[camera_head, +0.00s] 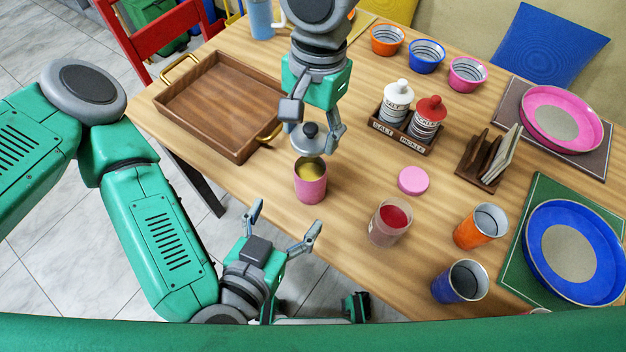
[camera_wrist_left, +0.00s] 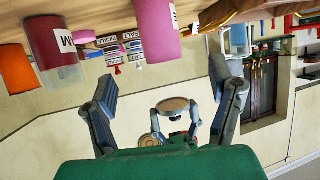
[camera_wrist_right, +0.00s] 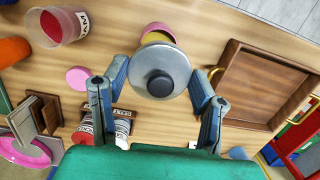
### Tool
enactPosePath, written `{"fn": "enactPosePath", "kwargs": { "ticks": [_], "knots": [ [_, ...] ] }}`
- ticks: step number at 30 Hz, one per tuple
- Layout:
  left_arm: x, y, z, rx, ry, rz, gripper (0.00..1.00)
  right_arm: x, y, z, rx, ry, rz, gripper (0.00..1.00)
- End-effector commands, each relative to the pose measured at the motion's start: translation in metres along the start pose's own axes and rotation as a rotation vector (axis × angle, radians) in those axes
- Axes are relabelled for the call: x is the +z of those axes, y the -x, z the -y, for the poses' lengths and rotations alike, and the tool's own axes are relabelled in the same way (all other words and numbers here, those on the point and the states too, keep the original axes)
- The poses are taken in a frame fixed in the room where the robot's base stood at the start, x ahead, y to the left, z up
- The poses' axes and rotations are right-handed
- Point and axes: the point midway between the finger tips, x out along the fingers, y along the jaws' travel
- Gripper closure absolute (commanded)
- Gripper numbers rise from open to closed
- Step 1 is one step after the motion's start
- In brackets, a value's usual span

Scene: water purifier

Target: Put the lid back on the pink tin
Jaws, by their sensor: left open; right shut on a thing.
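The pink tin (camera_head: 311,186) stands upright and uncovered near the table's front edge, with yellow contents showing. It also appears in the left wrist view (camera_wrist_left: 152,32), and partly behind the lid in the right wrist view (camera_wrist_right: 158,32). My right gripper (camera_head: 313,128) is shut on a round metal lid with a black knob (camera_wrist_right: 160,72). In the head view, the lid (camera_head: 308,146) is just above the tin's far rim, slightly tilted; whether it touches is unclear. My left gripper (camera_head: 285,217) is open and empty, below the tin in the head view, off the table's front edge.
A clear jar with red contents (camera_head: 383,232) and a pink round cap (camera_head: 413,180) are right of the tin. A wooden tray (camera_head: 190,125) lies to the left. The salt and pickle shaker rack (camera_head: 400,138) is behind; orange (camera_head: 470,238) and blue (camera_head: 450,290) cups stand farther right.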

Motion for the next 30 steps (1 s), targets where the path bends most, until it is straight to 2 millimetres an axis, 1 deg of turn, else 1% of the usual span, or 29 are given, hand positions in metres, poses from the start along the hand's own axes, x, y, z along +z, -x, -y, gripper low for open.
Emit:
{"fn": "enactPosePath", "kwargs": {
  "ticks": [4, 8, 11, 15, 21, 25, 30],
  "knots": [
    [0.000, -0.002, 0.000, 0.002, -0.002, -0.001, 0.23, 0.000, 0.000, 0.000, 0.000, 0.001, 0.000, 0.66],
    [-0.001, -0.013, -0.001, 0.005, -0.004, -0.005, 0.23, 0.000, 0.000, 0.000, 0.000, 0.001, 0.000, 0.66],
    [-0.002, -0.029, -0.001, 0.003, -0.006, -0.007, 0.23, 0.000, 0.000, 0.000, 0.001, 0.001, 0.000, 0.66],
    [0.000, -0.056, 0.001, -0.005, 0.000, -0.002, 0.23, 0.000, 0.000, 0.000, 0.001, 0.002, 0.000, 0.66],
    [0.000, -0.092, 0.001, -0.002, 0.001, -0.001, 0.23, 0.000, 0.000, 0.000, 0.001, 0.002, 0.000, 0.66],
    [0.000, -0.108, 0.000, 0.000, 0.001, 0.000, 0.23, 0.000, 0.000, 0.000, 0.001, 0.002, -0.001, 0.66],
    [0.001, -0.118, 0.000, 0.001, 0.000, 0.001, 0.23, 0.000, 0.000, 0.000, 0.001, 0.002, -0.001, 0.66]
  ]
}}
